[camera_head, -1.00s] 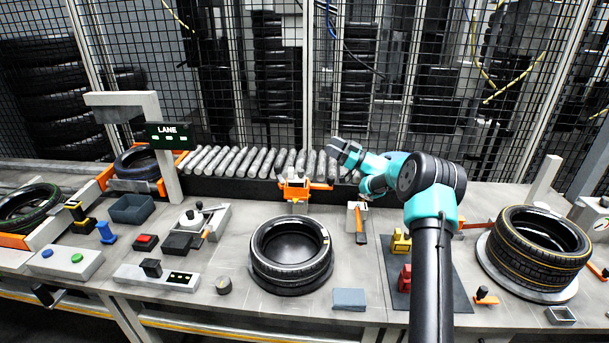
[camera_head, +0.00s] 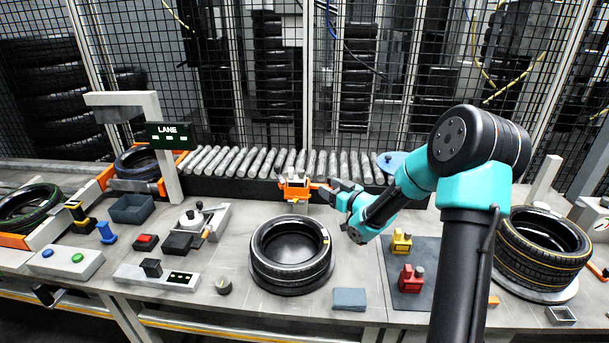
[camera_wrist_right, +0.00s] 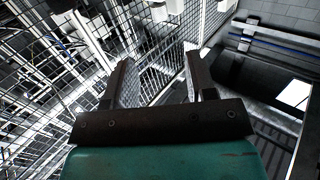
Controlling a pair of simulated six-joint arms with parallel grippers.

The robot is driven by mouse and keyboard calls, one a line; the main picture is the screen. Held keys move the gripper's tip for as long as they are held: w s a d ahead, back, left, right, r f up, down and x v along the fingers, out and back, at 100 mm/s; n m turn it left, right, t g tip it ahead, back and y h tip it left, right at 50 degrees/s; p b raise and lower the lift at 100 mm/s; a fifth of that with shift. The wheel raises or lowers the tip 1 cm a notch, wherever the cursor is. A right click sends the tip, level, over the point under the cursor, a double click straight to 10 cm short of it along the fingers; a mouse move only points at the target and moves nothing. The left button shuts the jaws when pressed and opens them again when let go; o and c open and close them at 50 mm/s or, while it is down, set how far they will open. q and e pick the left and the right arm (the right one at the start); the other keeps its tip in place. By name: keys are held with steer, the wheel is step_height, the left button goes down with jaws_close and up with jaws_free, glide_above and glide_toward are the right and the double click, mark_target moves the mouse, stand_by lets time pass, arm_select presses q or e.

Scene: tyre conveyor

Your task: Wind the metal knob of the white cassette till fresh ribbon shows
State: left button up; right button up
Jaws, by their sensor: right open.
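I cannot clearly pick out a white cassette with a metal knob. An orange fixture (camera_head: 297,187) with a pale block (camera_head: 299,207) stands behind the middle tyre, beside my right gripper (camera_head: 330,190). This gripper's fingers point left toward the fixture; contact cannot be told in the head view. In the right wrist view the gripper (camera_wrist_right: 157,62) is open, with nothing between its fingers and only mesh and cage beyond. A pale grey unit with a round knob (camera_head: 191,218) sits left of the middle tyre. My left gripper is not in view.
The middle tyre (camera_head: 290,252) lies in front of the fixture. Rollers (camera_head: 240,161) run behind. A dark mat (camera_head: 399,290) with yellow (camera_head: 401,241) and red (camera_head: 411,279) pieces lies right. A grey cloth-like piece (camera_head: 349,299) lies in front.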

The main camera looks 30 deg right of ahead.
mark_target(301, 173)
steer(key=shift+w, duration=0.1)
steer(key=x, duration=1.2)
steer(key=c, duration=0.9)
steer(key=shift+c, duration=0.2)
steer(key=shift+d+n+y, duration=0.15)
steer(key=shift+n+y, duration=0.25)
steer(key=shift+y, duration=0.3)
steer(key=shift+d+n+g+y, duration=0.1)
steer(key=shift+n+g+y, duration=0.65)
steer(key=shift+y, duration=0.45)
steer(key=shift+d+n+g+y, duration=0.1)
steer(key=shift+n+g+y, duration=0.45)
steer(key=shift+n+y, duration=0.55)
steer(key=shift+w+d+n+g+y, duration=0.1)
steer(key=shift+n+g+y, duration=0.75)
steer(key=shift+y, duration=0.2)
steer(key=shift+w+d+n+g+y, duration=0.1)
steer(key=shift+w+n+g+y, duration=0.05)
steer(key=shift+n+g+y, duration=0.7)
